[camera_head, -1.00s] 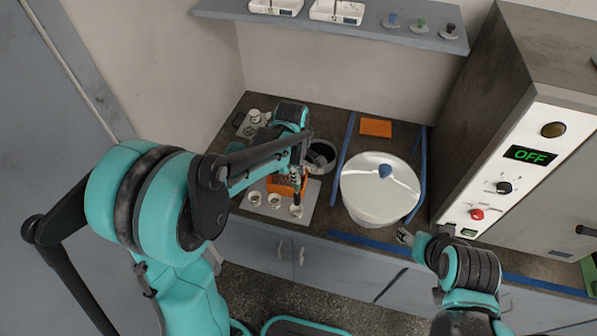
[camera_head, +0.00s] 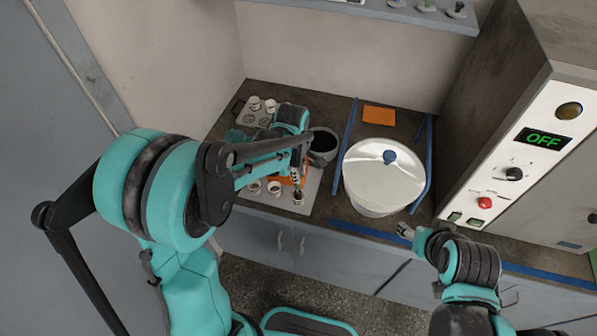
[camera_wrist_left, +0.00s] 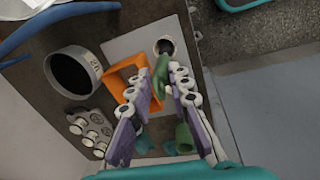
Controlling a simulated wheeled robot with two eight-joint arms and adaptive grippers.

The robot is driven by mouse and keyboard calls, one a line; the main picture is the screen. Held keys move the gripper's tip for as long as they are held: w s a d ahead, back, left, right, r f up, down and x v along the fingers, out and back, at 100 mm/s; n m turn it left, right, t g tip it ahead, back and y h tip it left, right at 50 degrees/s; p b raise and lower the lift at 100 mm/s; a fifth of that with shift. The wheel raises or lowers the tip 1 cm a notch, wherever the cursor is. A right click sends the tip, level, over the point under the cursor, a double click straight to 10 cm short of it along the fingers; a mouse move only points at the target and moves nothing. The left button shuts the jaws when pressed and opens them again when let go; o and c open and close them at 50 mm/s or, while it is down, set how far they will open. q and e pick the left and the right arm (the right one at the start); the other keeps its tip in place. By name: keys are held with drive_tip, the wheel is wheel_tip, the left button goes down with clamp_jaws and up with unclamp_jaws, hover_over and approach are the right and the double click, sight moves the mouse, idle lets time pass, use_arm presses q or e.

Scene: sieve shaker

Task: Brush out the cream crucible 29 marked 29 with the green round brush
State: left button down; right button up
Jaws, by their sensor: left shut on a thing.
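My left gripper (camera_head: 297,178) is shut on the green round brush (camera_wrist_left: 162,66), which points down at a cream crucible (camera_head: 298,200) on the front right of a grey mat. In the left wrist view the brush's end is at the mouth of this crucible (camera_wrist_left: 165,47); I cannot tell how deep it is inside. The number on the crucible is not readable. Two more cream crucibles (camera_head: 254,188) (camera_head: 274,188) stand to its left. My right gripper (camera_head: 405,231) is at the counter's front edge, away from the crucibles; its opening is too small to judge.
An orange holder (camera_wrist_left: 117,82) stands close to the left gripper. A dark-mouthed grey pot (camera_wrist_left: 78,72) is behind it. A large pale bowl (camera_head: 383,185) with a blue knob fills mid-counter, with blue strips alongside. A machine (camera_head: 525,165) reading OFF stands at the right.

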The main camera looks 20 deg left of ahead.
use_arm(q)
drive_tip(key=shift+w, duration=0.1)
drive_tip(key=r+p, duration=0.5)
drive_tip(key=r, duration=0.2)
drive_tip(key=shift+w, duration=0.2)
drive_tip(key=shift+a, duration=0.1)
